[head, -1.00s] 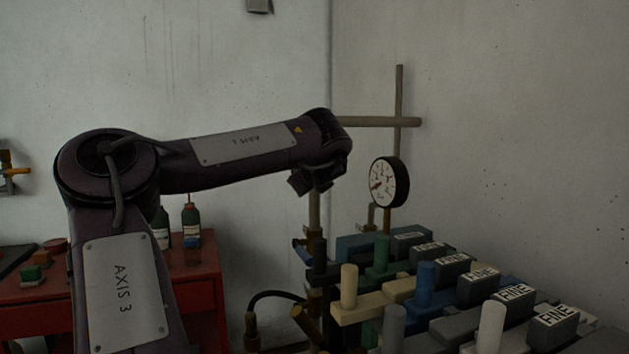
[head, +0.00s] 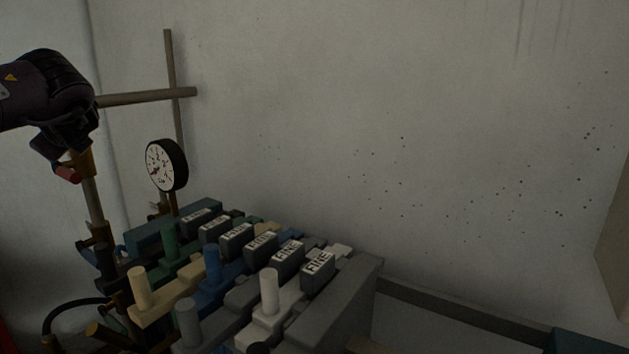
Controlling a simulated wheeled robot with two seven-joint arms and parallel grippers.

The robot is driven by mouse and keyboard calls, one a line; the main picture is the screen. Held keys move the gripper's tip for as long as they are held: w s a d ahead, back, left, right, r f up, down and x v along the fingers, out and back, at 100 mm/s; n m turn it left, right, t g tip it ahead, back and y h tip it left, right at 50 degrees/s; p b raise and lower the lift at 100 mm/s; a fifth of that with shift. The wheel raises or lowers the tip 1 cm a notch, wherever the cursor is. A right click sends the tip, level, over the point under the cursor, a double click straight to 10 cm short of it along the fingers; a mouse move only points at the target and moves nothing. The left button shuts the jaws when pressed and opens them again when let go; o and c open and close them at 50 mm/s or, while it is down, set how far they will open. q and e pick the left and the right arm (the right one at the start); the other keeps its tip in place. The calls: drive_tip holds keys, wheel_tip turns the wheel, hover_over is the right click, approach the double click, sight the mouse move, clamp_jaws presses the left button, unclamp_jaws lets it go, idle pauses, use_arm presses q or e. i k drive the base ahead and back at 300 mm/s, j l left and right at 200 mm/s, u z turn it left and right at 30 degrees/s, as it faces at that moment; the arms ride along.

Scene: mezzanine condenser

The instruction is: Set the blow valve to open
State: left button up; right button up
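No label in view names the blow valve, and I cannot tell for certain which fitting it is. A brass fitting with a small red handle (head: 68,174) sits at the top of an upright pipe (head: 92,202) at the left. My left gripper (head: 46,149) hangs from the dark wrist just above and left of that handle. They look close in the picture, but I cannot tell whether they touch. The fingers are dark and small, so their opening is unclear. Another brass fitting (head: 98,238) is lower on the same pipe. My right gripper is out of view.
A round dial gauge (head: 166,165) stands right of the pipe. A bank of coloured levers and blocks marked FINE (head: 318,263) fills the lower middle. A horizontal bar (head: 150,97) crosses a thin post (head: 173,75) behind. A black hose (head: 62,312) curves at lower left.

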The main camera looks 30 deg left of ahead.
sight(88, 254)
drive_tip(key=k, duration=1)
